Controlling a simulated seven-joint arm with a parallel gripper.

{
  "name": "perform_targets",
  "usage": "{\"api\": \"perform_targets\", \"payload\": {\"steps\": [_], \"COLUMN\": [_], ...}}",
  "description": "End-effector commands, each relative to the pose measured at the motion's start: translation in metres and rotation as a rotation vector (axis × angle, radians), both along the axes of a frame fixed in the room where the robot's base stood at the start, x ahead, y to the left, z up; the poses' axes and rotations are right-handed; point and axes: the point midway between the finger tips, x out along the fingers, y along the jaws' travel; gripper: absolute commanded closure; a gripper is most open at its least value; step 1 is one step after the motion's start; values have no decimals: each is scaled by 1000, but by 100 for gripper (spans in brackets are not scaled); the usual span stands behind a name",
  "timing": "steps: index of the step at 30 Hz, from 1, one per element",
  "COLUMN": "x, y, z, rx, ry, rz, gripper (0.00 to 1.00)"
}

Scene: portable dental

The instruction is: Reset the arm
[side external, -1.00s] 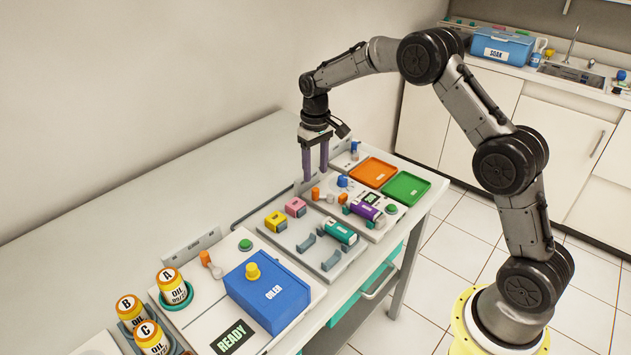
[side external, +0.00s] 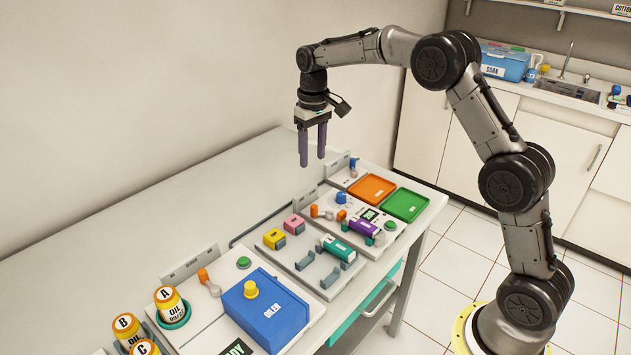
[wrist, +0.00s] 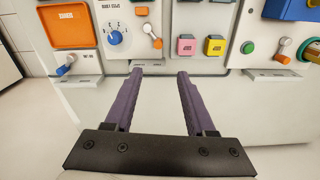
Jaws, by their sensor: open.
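My gripper (side external: 312,160) hangs in the air with its two purple fingers pointing down, above the back edge of the bench. The fingers are apart and nothing is between them. My arm reaches over from the base at the right.
The left rear of the bench is bare.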

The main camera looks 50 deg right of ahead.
Motion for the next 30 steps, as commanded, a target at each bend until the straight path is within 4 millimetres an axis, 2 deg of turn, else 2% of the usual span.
{"api": "perform_targets", "payload": {"steps": [1, 2, 6, 10, 15, 19, 23, 27, 30], "x": [0, -2, -34, -78, -144, -197, -251, -304, -331], "y": [3, 6, 21, 36, 53, 63, 70, 76, 77], "z": [21, 33, 91, 132, 163, 170, 162, 136, 110], "rx": [-6, -8, -19, -26, -32, -33, -33, -30, -28], "ry": [-40, -59, -145, -216, -303, -364, -422, -470, -486], "rz": [6, 10, 33, 52, 74, 90, 100, 109, 111], "gripper": [45, 45, 45, 45, 45, 45, 45, 45, 45]}}
